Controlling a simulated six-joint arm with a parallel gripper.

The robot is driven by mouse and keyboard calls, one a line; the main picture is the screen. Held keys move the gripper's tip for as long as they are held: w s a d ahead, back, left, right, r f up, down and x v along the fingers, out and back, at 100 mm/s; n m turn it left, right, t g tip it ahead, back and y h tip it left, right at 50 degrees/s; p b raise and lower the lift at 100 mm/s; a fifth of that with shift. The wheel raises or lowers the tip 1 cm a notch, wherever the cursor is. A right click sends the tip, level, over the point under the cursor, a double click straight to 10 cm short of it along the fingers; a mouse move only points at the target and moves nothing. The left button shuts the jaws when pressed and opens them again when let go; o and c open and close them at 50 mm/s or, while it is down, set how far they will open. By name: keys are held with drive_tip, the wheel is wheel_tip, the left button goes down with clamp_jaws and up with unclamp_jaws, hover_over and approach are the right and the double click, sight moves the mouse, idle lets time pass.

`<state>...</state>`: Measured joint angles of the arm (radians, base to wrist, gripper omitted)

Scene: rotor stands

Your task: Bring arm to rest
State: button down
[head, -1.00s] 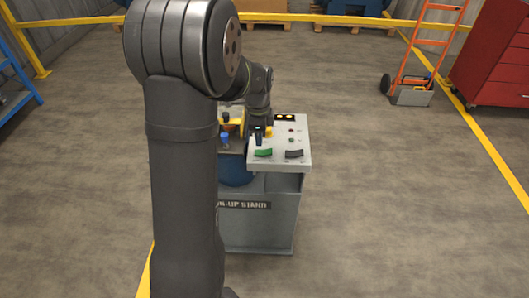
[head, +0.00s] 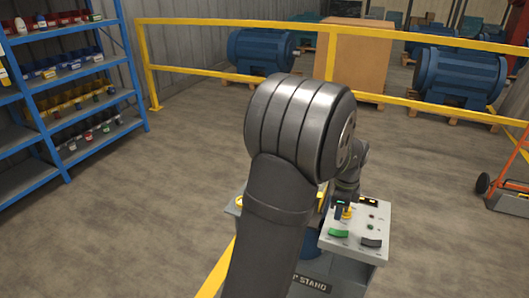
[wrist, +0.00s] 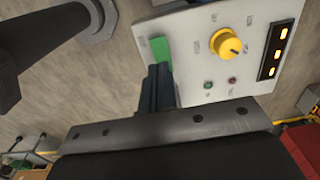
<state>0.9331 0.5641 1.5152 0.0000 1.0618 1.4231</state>
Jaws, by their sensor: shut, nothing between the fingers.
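My gripper (wrist: 158,88) is shut and empty. In the wrist view its dark fingers show over the edge of the control panel (wrist: 195,75), beside the green switch (wrist: 160,50). I cannot tell whether they touch the panel. In the head view my arm rises in front of the stand and hides part of it. The panel (head: 345,243) on the stand shows there with its green switch (head: 338,233) and a dark grey switch (head: 371,243). A yellow knob (wrist: 229,44) and lit orange displays (wrist: 277,50) show in the wrist view.
A blue shelf rack (head: 75,85) with bins stands at the left. Yellow railing (head: 230,78) runs behind the stand, with blue motors (head: 460,78) beyond it. An orange hand truck (head: 510,185) is at the right edge. The floor left of the stand is clear.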

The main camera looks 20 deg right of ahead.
sight(334, 231)
wheel_tip(334, 231, down, 6)
drive_tip(key=shift+r, duration=0.15)
drive_tip(key=shift+r, duration=0.1)
drive_tip(key=shift+r, duration=4.25)
drive_tip(key=w+d+r, duration=0.3)
drive_tip(key=w+d, duration=0.2)
drive_tip(key=d, duration=0.4)
drive_tip(key=shift+r, duration=0.3)
drive_tip(key=shift+a, duration=0.1)
